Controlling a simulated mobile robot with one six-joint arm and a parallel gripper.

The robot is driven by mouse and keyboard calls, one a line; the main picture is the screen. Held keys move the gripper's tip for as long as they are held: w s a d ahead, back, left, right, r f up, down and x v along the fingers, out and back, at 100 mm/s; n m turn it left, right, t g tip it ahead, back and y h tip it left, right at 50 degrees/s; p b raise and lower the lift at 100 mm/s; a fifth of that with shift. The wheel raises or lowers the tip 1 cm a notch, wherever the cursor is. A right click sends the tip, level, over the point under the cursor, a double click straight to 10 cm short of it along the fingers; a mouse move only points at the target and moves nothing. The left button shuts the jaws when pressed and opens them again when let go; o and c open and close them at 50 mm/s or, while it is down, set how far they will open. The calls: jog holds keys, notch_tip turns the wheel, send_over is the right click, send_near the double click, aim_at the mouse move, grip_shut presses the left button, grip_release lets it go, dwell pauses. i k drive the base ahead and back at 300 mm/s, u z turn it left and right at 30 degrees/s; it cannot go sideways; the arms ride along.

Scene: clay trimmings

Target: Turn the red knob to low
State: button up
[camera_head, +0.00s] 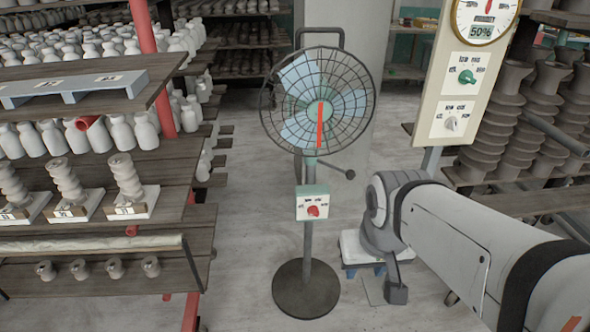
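The red knob (314,211) sits on the front of a small white and green control box (312,202) on the stem of a standing fan (317,100). Small dark labels lie above and beside the knob, too small to read, and I cannot tell which one it points to. My arm (445,235) reaches in from the lower right and bends at a grey joint right of the fan stem. It is apart from the knob. I cannot make out gripper fingers; the far end of my arm is hidden or too small to tell.
A panel (455,100) at the right carries a dial, a green knob (467,76) and a grey knob (450,123). Shelves of bottles (85,135) stand at the left, and stacked ribbed grey pieces (500,110) at the right. The floor left of the fan base (306,290) is clear.

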aim_at(312, 210)
jog(key=i, duration=1)
jog(key=z, duration=0.55)
jog(key=k, duration=1.65)
jog(key=u, duration=1)
jog(key=i, duration=1.05)
jog(key=u, duration=0.05)
